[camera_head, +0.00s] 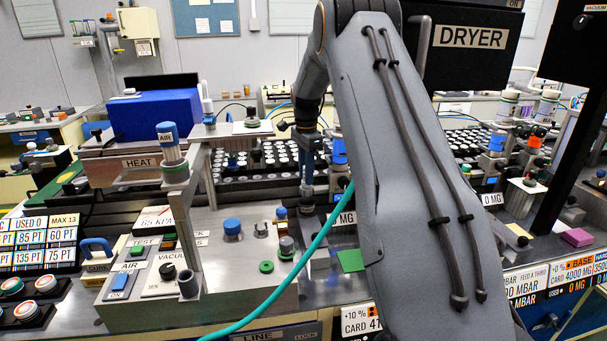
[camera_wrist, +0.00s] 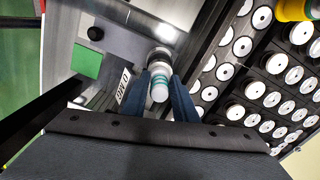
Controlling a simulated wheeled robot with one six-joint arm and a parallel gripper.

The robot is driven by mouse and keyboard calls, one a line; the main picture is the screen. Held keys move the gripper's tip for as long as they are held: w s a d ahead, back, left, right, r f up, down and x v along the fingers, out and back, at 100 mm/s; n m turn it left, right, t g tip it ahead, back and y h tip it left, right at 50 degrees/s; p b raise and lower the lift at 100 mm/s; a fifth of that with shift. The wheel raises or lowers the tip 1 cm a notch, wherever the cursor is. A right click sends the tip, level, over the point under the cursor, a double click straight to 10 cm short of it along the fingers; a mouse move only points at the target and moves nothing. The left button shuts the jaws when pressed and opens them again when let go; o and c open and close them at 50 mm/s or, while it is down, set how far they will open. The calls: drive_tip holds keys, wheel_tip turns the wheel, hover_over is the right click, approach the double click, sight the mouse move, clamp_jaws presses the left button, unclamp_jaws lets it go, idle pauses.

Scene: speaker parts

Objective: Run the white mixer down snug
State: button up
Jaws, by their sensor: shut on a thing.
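The white mixer (camera_wrist: 159,92), a small white cylinder with teal bands, is between the two dark blue fingers of my gripper (camera_wrist: 161,77) in the wrist view. The fingers are shut on its sides. A rounded grey metal piece (camera_wrist: 160,57) lies just beyond it; I cannot tell whether the mixer is seated against it or how snug it is. In the head view my gripper (camera_head: 307,187) points down behind the bench-top controls, and the mixer cannot be made out there.
Racks of white round parts (camera_wrist: 265,90) stand close on the right in the wrist view. A green pad (camera_wrist: 88,60) and black knob (camera_wrist: 96,33) are on the left.

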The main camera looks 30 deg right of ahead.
drive_tip(key=shift+w+a+r+m, duration=0.1)
drive_tip(key=shift+w+m, duration=0.15)
drive_tip(key=shift+m, duration=0.35)
drive_tip(key=shift+m, duration=0.8)
drive_tip(key=shift+m, duration=0.9)
drive_tip(key=shift+m+b, duration=0.35)
drive_tip(key=shift+m, duration=0.45)
